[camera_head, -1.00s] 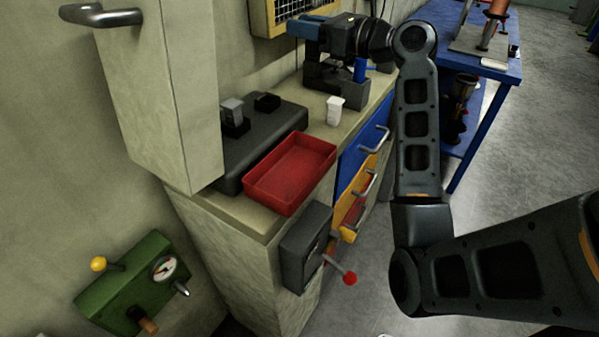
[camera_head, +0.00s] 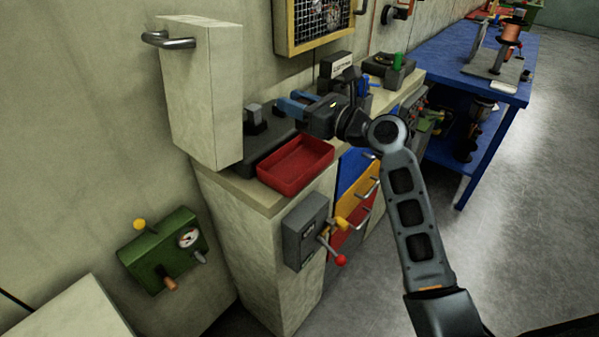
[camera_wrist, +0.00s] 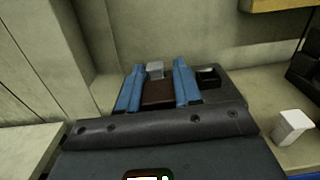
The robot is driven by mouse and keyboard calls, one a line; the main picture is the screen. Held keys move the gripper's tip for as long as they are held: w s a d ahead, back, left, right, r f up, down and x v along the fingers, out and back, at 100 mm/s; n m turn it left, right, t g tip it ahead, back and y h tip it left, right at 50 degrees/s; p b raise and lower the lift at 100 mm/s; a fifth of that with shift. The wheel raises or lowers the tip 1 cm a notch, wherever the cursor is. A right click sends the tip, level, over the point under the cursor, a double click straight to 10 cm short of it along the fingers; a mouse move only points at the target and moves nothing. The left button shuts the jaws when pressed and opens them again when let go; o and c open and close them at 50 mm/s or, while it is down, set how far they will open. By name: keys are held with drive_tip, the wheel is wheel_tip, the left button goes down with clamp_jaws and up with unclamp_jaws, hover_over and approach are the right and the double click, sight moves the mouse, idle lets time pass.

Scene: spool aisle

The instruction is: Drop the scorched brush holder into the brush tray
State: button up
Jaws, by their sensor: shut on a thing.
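The brush tray (camera_head: 291,183) is an empty, open red tray on the near end of the counter in the head view. My gripper (camera_head: 288,104), with blue fingers, is above the black platform behind the tray, pointing left toward the wall. In the wrist view my gripper (camera_wrist: 159,78) is shut on a dark brown block (camera_wrist: 157,94), which I take to be the scorched brush holder. The fingers and wrist hide most of it; in the head view I cannot make it out.
A black platform (camera_head: 262,153) behind the tray carries a grey-topped block (camera_head: 255,112). A pale wall cabinet (camera_head: 205,95) stands close left.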

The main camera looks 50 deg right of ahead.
drive_tip(key=shift+f+b, duration=1.95)
drive_tip(key=shift+b, duration=0.25)
drive_tip(key=o, duration=1.1)
drive_tip(key=s, duration=0.7)
drive_tip(key=shift+s+d+b, duration=0.15)
drive_tip(key=shift+s+b, duration=0.15)
drive_tip(key=shift+s, duration=0.05)
drive_tip(key=shift+s, duration=0.1)
